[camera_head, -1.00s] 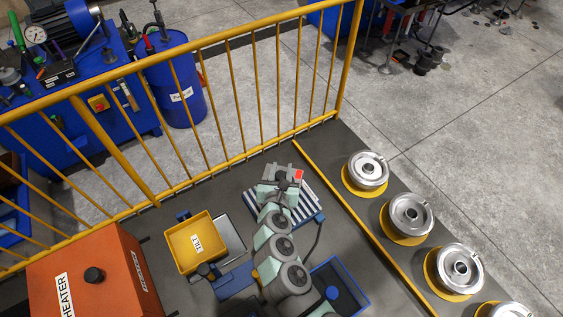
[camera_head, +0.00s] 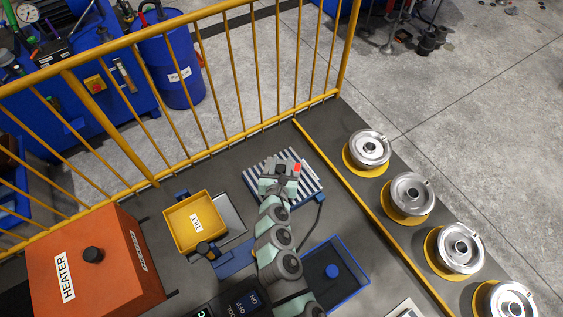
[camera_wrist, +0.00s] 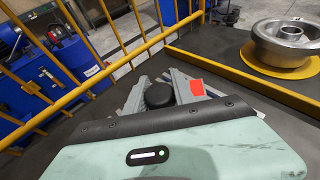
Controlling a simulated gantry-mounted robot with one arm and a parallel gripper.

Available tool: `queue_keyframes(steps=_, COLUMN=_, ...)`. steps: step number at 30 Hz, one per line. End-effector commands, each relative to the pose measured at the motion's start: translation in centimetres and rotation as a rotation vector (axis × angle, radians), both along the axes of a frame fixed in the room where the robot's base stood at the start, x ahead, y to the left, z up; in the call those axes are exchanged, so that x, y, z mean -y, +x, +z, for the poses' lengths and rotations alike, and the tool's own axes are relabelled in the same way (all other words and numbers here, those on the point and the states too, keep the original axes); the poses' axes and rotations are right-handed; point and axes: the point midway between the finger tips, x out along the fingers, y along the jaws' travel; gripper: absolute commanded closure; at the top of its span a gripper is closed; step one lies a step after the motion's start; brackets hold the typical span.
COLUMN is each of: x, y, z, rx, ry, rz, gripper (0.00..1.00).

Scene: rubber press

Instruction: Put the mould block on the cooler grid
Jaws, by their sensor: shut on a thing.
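The cooler grid (camera_head: 259,177) is a blue-and-white striped plate on the dark platform, in the middle of the head view. My gripper (camera_head: 283,166) is over the grid's middle and covers part of it. It is shut on the mould block, which is mostly hidden by the gripper, so I cannot point to it surely. A red patch shows at the gripper's right side in both views. In the wrist view my gripper (camera_wrist: 163,90) shows as grey parts around a black round part. I cannot tell whether the block touches the grid.
A yellow tilt tray (camera_head: 179,234) and an orange heater (camera_head: 110,265) stand left of the arm. A blue bin (camera_head: 350,293) lies to its right. Silver wheel-like parts (camera_head: 370,147) on yellow discs line the right side. A yellow railing (camera_head: 215,80) runs behind the grid.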

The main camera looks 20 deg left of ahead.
Motion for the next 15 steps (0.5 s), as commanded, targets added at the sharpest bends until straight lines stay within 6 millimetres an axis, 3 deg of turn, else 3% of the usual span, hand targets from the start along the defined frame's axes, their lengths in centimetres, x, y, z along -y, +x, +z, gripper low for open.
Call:
queue_keyframes(steps=6, x=-0.11, y=0.05, z=-0.18, rx=0.004, ry=0.000, rz=0.003, gripper=1.00)
queue_keyframes(steps=7, x=-0.08, y=0.02, z=-0.20, rx=0.002, ry=0.001, rz=0.002, gripper=0.68)
queue_keyframes(steps=15, x=-0.02, y=0.01, z=-0.23, rx=0.001, ry=0.001, rz=0.001, gripper=0.48)
